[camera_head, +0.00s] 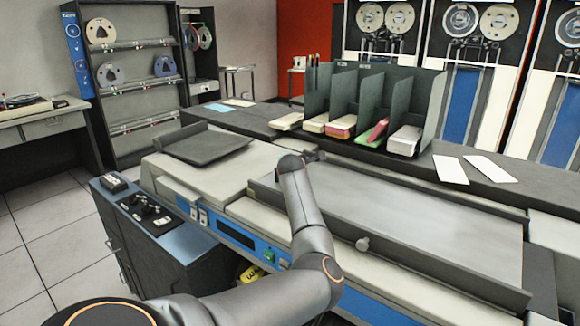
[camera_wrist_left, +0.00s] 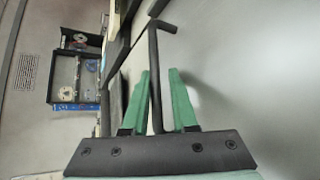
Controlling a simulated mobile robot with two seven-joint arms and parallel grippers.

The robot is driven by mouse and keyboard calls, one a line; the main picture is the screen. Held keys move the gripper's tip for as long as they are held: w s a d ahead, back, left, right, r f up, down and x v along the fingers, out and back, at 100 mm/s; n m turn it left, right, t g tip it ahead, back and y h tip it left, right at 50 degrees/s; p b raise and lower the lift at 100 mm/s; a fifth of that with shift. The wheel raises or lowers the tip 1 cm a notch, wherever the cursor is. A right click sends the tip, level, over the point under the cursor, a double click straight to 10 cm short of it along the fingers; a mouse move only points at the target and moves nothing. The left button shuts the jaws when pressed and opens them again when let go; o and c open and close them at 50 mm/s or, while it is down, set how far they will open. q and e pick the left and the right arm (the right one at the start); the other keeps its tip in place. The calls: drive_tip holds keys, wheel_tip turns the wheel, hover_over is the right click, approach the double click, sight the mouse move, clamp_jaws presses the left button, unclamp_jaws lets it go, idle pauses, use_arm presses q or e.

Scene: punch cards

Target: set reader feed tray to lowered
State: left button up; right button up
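The reader is a long light machine with a blue front. A dark, tilted tray-like plate (camera_head: 205,145) stands at its left end. A long grey tray (camera_head: 450,232) with a dark rim and a pale knob (camera_head: 362,244) lies along its right part. I cannot tell which one is the feed tray. My right gripper is out of view.
A green divided rack (camera_head: 375,95) with card stacks stands on the dark counter behind the reader. Loose white cards (camera_head: 490,168) lie to its right. A blue-topped cabinet (camera_head: 170,240) with a control panel stands at the front left. Open floor lies further left.

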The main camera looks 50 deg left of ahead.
use_arm(q)
drive_tip(key=v, duration=1.2)
drive_tip(key=shift+d+p, duration=0.1)
drive_tip(key=shift+p, duration=0.25)
